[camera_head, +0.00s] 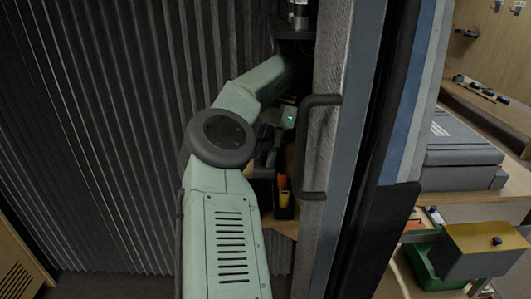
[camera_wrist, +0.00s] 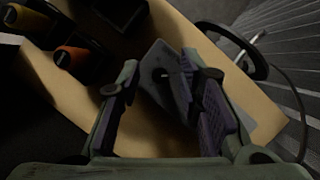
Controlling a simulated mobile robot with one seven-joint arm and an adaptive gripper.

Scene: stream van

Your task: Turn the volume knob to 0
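My gripper (camera_wrist: 163,78) is open, with its two purple-padded fingers apart. Between and beyond the fingers lies a grey plate (camera_wrist: 150,88) on a light wooden surface. A small dark round part shows on the plate between the fingertips; it may be the volume knob, but I cannot tell for sure, nor read any scale. The right finger covers part of the plate. I see no clear contact between the fingers and the dark part. In the head view my arm reaches into a narrow recess, and my gripper there is mostly hidden.
An orange-capped item (camera_head: 282,181) and a yellow one (camera_head: 284,199) stand in a dark holder below my gripper. A black handle (camera_head: 306,150) on a grey panel is close on the right. A ribbed dark curtain (camera_head: 100,130) fills the left. A grey case (camera_head: 455,150) stands farther right.

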